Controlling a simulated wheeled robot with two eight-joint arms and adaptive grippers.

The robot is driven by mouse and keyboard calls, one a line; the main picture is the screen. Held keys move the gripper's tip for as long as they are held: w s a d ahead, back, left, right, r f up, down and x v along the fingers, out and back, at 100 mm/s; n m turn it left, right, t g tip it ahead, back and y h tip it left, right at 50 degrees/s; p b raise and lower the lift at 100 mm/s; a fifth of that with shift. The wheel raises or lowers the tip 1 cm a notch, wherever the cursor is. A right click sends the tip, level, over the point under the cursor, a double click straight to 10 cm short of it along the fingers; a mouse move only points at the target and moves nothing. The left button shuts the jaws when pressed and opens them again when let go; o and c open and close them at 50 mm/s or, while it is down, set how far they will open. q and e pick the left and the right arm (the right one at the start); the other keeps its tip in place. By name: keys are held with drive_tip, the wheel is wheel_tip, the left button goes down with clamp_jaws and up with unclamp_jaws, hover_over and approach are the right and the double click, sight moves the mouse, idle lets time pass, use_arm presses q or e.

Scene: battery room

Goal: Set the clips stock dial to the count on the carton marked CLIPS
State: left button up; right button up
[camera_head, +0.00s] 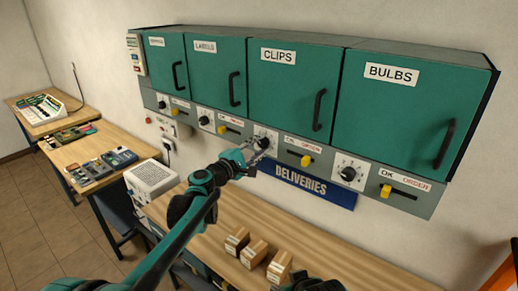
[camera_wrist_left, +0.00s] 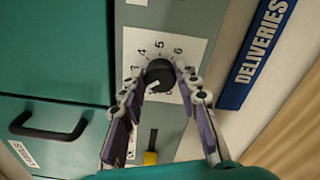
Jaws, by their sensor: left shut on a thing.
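The clips dial is a black knob (camera_wrist_left: 159,75) on a white numbered plate (camera_wrist_left: 133,45), below the green CLIPS cabinet (camera_head: 289,85). Numbers 3 to 6 show around it in the left wrist view; its pointer cannot be made out. My left gripper (camera_head: 262,147) is at this dial, its fingers (camera_wrist_left: 160,84) shut on the knob from both sides. Three small brown cartons (camera_head: 237,241), (camera_head: 254,253), (camera_head: 279,267) stand on the wooden counter; their print is too small to read. A dark part, seemingly my right gripper (camera_head: 315,285), shows at the bottom edge, cut off.
Other dials, such as the bulbs dial (camera_head: 348,173), and yellow sliders (camera_head: 306,160) share the grey panel. The blue DELIVERIES sign (camera_head: 302,185) hangs just below. The counter (camera_head: 330,259) is mostly clear right of the cartons. A white box (camera_head: 151,178) stands left.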

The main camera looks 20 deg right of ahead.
use_arm(q)
drive_tip(key=m, duration=0.3)
drive_tip(key=shift+f+m+b, duration=0.15)
drive_tip(key=shift+m+b, duration=0.15)
drive_tip(key=shift+m, duration=1.9)
drive_tip(key=shift+b, duration=0.3)
drive_tip(key=shift+s, duration=0.1)
drive_tip(key=o, duration=1.2)
drive_tip(key=shift+c, duration=0.2)
drive_tip(key=v, duration=1.2)
